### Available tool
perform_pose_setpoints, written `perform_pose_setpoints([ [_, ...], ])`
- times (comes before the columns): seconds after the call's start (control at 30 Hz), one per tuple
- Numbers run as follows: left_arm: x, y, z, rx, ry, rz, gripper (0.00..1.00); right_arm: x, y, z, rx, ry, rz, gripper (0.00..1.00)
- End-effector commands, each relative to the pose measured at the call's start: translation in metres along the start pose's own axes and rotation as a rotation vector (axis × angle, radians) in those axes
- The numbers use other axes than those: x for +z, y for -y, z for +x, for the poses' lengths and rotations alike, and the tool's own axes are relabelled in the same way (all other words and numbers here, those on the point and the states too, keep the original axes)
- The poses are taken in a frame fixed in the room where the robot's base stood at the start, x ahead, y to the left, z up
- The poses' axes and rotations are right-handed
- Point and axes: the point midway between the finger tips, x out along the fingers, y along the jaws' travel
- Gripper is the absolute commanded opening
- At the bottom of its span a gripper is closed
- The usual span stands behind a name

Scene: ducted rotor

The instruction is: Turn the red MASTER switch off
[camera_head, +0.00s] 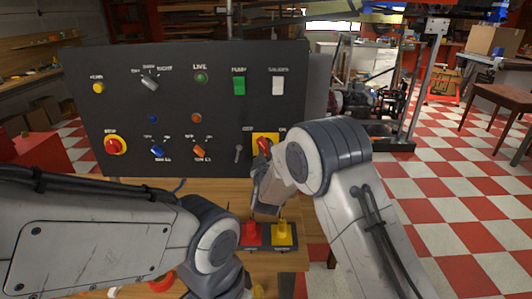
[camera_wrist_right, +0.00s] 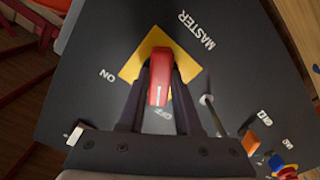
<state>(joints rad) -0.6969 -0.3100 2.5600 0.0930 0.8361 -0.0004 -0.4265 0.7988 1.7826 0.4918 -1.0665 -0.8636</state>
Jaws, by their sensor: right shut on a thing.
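The red MASTER switch handle (camera_wrist_right: 158,76) sits on a yellow square plate (camera_wrist_right: 130,68) on a dark panel. ON is printed to the plate's left in the right wrist view, and OFF below it, partly behind the handle and fingers. My right gripper (camera_wrist_right: 160,80) is shut on the red handle, one finger on each side. In the head view the switch (camera_head: 264,143) is at the panel's lower right, partly covered by my right gripper (camera_head: 262,157). My left arm crosses the lower left, its gripper out of sight.
Red (camera_head: 250,232) and yellow (camera_head: 281,232) items stand below on the wooden bench.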

Motion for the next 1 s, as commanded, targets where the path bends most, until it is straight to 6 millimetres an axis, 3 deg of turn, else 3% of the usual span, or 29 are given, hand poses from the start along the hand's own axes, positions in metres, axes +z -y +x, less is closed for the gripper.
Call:
perform_pose_setpoints([
  [0.4, -0.0001, -0.0001, -0.0010, 0.000, 0.000, 0.000, 0.50, 0.0017, -0.0001, -0.0004, -0.001, 0.004, -0.173, 0.00],
  [0.93, 0.0000, -0.0001, -0.0010, 0.000, 0.000, 0.000, 0.50, 0.0018, 0.0000, -0.0004, -0.002, 0.004, -0.194, 0.00],
  [0.97, 0.0000, -0.0001, -0.0010, 0.000, 0.000, 0.000, 0.50, 0.0018, 0.0000, -0.0004, -0.002, 0.004, -0.194, 0.44],
  [1.0, 0.0000, -0.0001, -0.0010, 0.000, 0.000, 0.000, 0.50, 0.0017, 0.0000, -0.0003, -0.002, 0.003, -0.193, 0.59],
])
